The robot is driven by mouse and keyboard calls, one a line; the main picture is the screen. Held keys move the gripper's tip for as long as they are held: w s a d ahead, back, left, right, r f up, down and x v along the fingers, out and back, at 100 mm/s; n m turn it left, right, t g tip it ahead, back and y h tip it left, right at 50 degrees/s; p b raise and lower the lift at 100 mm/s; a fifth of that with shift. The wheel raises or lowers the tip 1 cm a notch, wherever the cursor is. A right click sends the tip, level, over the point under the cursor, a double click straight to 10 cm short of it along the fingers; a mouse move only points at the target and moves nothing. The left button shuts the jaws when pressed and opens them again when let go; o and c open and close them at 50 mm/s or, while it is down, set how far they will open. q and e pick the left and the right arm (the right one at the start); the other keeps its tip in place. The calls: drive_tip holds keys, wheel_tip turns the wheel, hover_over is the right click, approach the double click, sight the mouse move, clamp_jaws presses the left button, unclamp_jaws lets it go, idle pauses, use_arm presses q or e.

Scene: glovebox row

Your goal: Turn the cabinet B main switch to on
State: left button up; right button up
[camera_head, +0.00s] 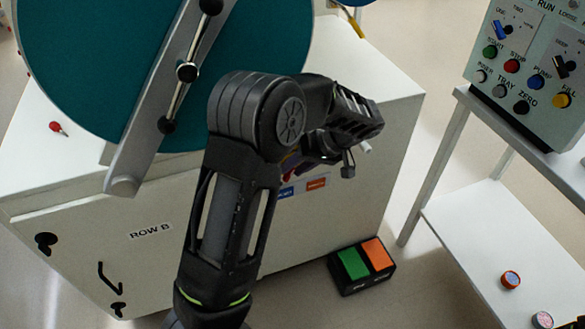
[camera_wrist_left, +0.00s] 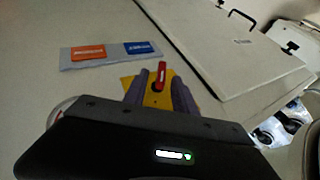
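The main switch is a red handle (camera_wrist_left: 161,75) on a yellow plate (camera_wrist_left: 154,98) on the cabinet B front, seen in the left wrist view. My left gripper (camera_wrist_left: 160,84) is open at the switch. Its two grey-purple fingers stand one on each side of the red handle, with gaps visible. In the head view my left arm and wrist largely hide the gripper and the switch. Cabinet B (camera_head: 150,262) carries the lettering ROW B. My right gripper is in neither view.
A blue label (camera_wrist_left: 139,47) and an orange label (camera_wrist_left: 88,52) sit beside the switch. A box with green and orange pads (camera_head: 347,285) lies on the floor by the cabinet. A control panel (camera_head: 525,60) stands on a table at the right. A large teal disc (camera_head: 90,60) tops the cabinet.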

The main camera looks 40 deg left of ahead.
use_arm(q)
drive_tip(key=v, duration=0.6)
drive_tip(key=shift+d+r, duration=0.25)
drive_tip(key=shift+w, duration=0.1)
idle(0.5)
drive_tip(key=d+f+m+t+h+p, duration=0.35)
drive_tip(key=d+f+m+h, duration=0.55)
drive_tip(key=d+f, duration=0.85)
drive_tip(key=s+d+f+h+p, duration=0.1)
drive_tip(key=s+d+f+p, duration=0.1)
drive_tip(key=s, duration=0.9)
drive_tip(key=s+d+f+n+h+p, duration=0.1)
drive_tip(key=s+d+p, duration=0.3)
drive_tip(key=s, duration=0.8)
drive_tip(key=shift+d+f+g, duration=0.35)
drive_tip(key=shift+d+f, duration=0.35)
drive_tip(key=shift+f, duration=0.1)
